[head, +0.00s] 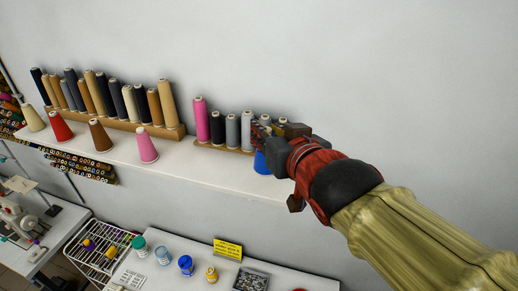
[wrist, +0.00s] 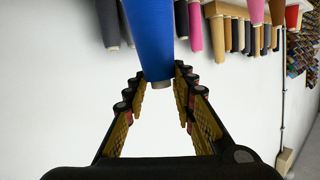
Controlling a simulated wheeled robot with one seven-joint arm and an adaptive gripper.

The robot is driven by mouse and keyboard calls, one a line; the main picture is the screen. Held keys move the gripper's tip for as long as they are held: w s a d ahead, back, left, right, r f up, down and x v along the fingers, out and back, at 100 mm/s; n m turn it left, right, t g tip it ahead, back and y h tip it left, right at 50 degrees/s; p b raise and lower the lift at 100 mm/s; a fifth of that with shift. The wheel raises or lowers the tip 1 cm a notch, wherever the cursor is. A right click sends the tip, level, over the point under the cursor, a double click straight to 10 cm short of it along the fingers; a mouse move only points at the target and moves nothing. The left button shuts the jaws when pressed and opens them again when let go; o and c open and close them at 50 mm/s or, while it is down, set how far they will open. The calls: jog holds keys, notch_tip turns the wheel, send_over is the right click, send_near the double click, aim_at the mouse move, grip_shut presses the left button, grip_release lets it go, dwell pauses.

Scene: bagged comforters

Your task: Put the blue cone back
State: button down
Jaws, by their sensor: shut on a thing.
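My gripper is shut on that narrow top end.
The white shelf (head: 200,160) carries a cream cone (head: 33,118), a red cone (head: 60,127), a brown cone (head: 100,136) and a pink cone (head: 146,147) along its front. Wooden racks of spools (head: 110,121) stand behind. A table (head: 175,255) with small jars is below.

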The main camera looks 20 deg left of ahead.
jog(key=shift+w+a+f+b, duration=0.35)
jog(key=shift+w+a+f, duration=0.35)
jog(key=shift+w+f, duration=0.05)
jog(key=shift+w+a+f+b, duration=0.1)
jog(key=shift+w+f+b, duration=0.05)
jog(key=shift+f+b, duration=0.25)
notch_tip(320, 180, down, 7)
jog(key=w+a+b, duration=0.2)
jog(key=b, duration=0.4)
jog(key=shift+w+a, duration=0.15)
jog(key=shift+w, duration=0.2)
jog(key=shift+f, duration=0.1)
jog(key=shift+f, duration=0.1)
jog(key=c, duration=1.5)
grip_release()
